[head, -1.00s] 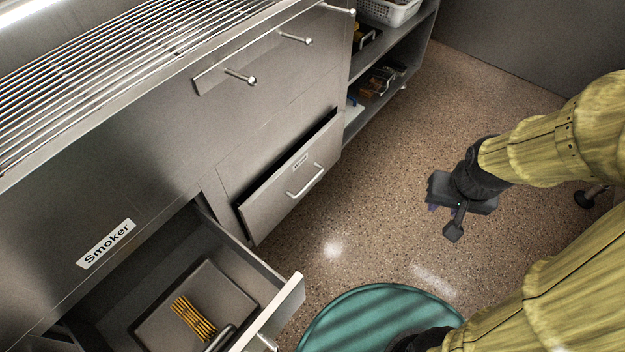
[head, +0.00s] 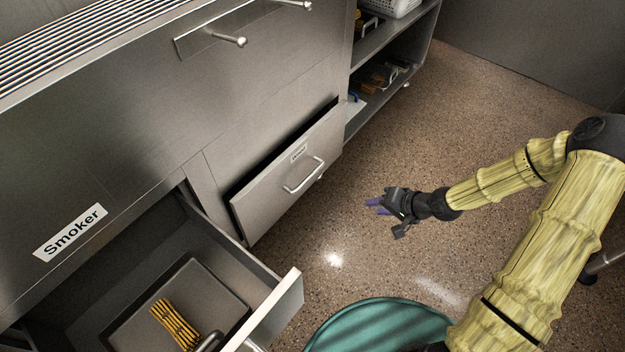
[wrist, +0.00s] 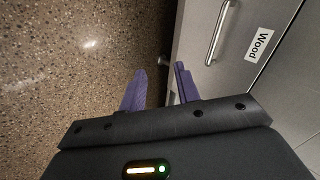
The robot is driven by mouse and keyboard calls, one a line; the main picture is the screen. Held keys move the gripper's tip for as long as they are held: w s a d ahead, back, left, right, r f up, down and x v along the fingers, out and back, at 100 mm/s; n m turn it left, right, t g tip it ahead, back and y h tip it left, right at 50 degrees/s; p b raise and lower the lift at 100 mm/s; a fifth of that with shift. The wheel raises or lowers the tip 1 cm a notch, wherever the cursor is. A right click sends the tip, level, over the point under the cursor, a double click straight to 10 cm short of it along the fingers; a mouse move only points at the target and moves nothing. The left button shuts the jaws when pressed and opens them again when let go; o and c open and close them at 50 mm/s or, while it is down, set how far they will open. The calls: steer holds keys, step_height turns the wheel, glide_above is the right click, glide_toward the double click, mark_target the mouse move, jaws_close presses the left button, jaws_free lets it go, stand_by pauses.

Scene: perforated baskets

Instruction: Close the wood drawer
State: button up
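The wood drawer (head: 289,180) is a grey metal front with a bar handle (head: 303,176), standing a little out from the cabinet with a dark gap along its top. Its "Wood" label (wrist: 259,44) and handle (wrist: 221,32) show in the wrist view. My gripper (head: 372,205) is right of the drawer front, apart from it, over the floor and pointing toward it. In the wrist view its purple fingers (wrist: 158,86) are apart with nothing between them; the right finger is close to the drawer's edge.
A second drawer (head: 230,240) below the "Smoker" label (head: 70,232) is pulled far out and holds a tray (head: 222,296) with a brush-like tool. Open shelves (head: 380,88) stand behind. A teal round thing (head: 385,325) is at the bottom.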

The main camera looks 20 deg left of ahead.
mark_target(313, 172)
steer(key=w+a+f+m+t+y+b, duration=0.1)
steer(key=w+a+m+t+y+b, duration=0.1)
steer(key=a+y, duration=0.3)
steer(key=shift+w+a+f+m+t+y+b, duration=0.3)
steer(key=shift+w+a+f+m+y+b, duration=0.1)
steer(key=shift+w+m+y+b, duration=0.25)
steer(key=shift+s, duration=0.1)
steer(key=b+x, duration=0.8)
steer(key=x, duration=0.9)
steer(key=shift+a+r, duration=0.1)
steer(key=shift+a, duration=0.1)
jaws_close()
